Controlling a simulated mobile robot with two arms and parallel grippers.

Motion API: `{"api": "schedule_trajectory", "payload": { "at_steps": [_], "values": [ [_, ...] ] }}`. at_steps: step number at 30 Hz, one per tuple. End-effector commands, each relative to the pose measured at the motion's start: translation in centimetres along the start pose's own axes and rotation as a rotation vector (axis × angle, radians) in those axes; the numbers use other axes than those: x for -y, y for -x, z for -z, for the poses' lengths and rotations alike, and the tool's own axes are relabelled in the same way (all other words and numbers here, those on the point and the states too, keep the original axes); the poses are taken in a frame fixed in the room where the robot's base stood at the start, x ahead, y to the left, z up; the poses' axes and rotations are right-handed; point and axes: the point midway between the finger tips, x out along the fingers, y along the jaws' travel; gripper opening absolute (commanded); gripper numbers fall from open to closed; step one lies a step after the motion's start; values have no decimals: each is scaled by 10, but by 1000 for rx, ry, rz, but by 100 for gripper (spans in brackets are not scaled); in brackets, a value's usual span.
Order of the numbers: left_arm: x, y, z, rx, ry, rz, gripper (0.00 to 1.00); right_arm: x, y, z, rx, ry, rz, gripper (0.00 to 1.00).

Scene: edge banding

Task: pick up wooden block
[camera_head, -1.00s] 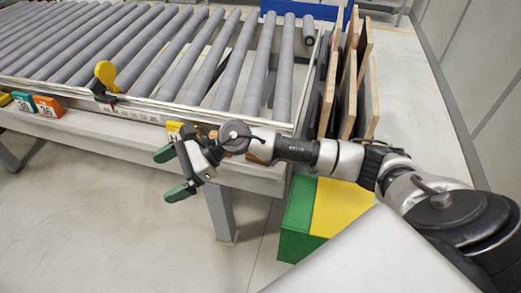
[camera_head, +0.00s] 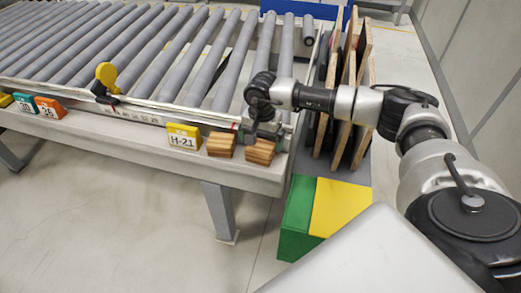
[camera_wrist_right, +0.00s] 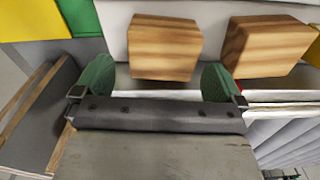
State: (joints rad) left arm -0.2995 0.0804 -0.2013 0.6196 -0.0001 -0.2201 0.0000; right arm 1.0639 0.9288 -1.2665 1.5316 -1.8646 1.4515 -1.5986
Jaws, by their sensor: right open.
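Two striped wooden blocks sit on the light ledge along the front of the roller conveyor. One wooden block (camera_head: 221,144) is beside the H-21 card. The other wooden block (camera_head: 260,152) is just right of it, near the ledge's end. My right gripper (camera_head: 262,130) points down just behind this right block, its fingers partly hidden in the head view. In the right wrist view the open green fingers (camera_wrist_right: 157,80) are spread to either side of the right block (camera_wrist_right: 165,47), with nothing held. The other block (camera_wrist_right: 268,46) lies outside the fingers there. My left gripper is not in view.
The roller conveyor (camera_head: 150,50) fills the left and back. A yellow H-21 card (camera_head: 183,137) stands left of the blocks. Upright boards (camera_head: 345,85) stand in a rack at right, above a green and yellow box (camera_head: 338,205). Floor is clear in front.

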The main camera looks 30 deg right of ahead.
Motion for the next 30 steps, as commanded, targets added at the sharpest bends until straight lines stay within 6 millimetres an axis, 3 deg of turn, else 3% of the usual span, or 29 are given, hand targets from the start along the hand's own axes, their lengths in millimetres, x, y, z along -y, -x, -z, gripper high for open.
{"api": "schedule_trajectory", "payload": {
  "at_steps": [7,11,20,28,30],
  "values": [
    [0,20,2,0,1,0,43,3,-30,-4,3,1,-3,100],
    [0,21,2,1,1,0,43,3,-47,-3,2,-1,-1,100],
    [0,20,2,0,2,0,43,3,-53,-3,1,0,2,98],
    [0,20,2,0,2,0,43,3,-52,-3,2,0,2,57],
    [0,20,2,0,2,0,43,3,-52,-3,1,-1,2,53]
  ]
}}
